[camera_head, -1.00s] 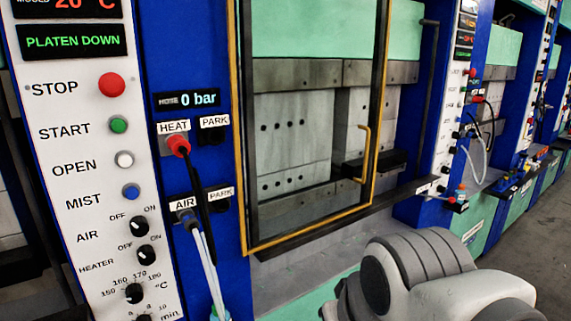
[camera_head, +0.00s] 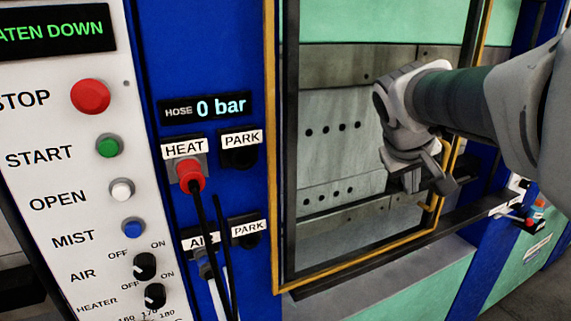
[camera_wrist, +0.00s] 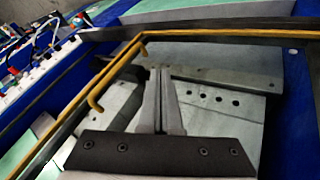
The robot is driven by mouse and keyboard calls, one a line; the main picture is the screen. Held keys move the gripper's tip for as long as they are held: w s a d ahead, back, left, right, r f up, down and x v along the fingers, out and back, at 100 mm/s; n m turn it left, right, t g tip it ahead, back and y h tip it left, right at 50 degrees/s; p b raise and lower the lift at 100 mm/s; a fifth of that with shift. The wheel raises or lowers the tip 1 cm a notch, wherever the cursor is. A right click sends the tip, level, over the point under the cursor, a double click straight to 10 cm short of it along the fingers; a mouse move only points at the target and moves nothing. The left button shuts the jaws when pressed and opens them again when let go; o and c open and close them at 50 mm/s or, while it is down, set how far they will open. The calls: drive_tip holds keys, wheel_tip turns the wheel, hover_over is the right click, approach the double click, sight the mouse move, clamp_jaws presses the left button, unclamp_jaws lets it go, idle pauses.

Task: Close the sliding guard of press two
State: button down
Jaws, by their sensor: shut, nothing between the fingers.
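The sliding guard is a clear panel in a yellow and dark frame (camera_head: 272,150), standing upright across the front of the nearest press. It also shows in the wrist view (camera_wrist: 190,33). Its yellow bar handle (camera_head: 434,205) is near the frame's right side, partly hidden by my gripper. The handle shows in full in the wrist view (camera_wrist: 97,100), left of my fingers. My gripper (camera_head: 440,185) is shut and empty, beside the handle and in front of the guard. In the wrist view the closed fingertips (camera_wrist: 160,72) sit apart from the handle. No press number is readable.
A control panel with a red STOP button (camera_head: 90,97) stands left of the guard. A red HEAT plug (camera_head: 189,174) and hoses hang between them. A dark ledge (camera_head: 395,250) runs below the guard. More presses stand to the right.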

approach(426, 208)
wheel_tip(426, 208, down, 4)
drive_tip(key=w+a, duration=0.1)
drive_tip(key=a, duration=0.1)
drive_tip(key=shift+w+d+f+p, duration=0.1)
drive_tip(key=shift+w+d+p, duration=0.15)
drive_tip(key=shift+d, duration=0.4)
drive_tip(key=shift+w+d+r+p, duration=0.1)
drive_tip(key=shift+d+p, duration=0.1)
drive_tip(key=shift+d, duration=0.45)
drive_tip(key=shift+w+d+f+p, duration=0.1)
drive_tip(key=shift+w+d+p, duration=0.15)
drive_tip(key=shift+d, duration=0.45)
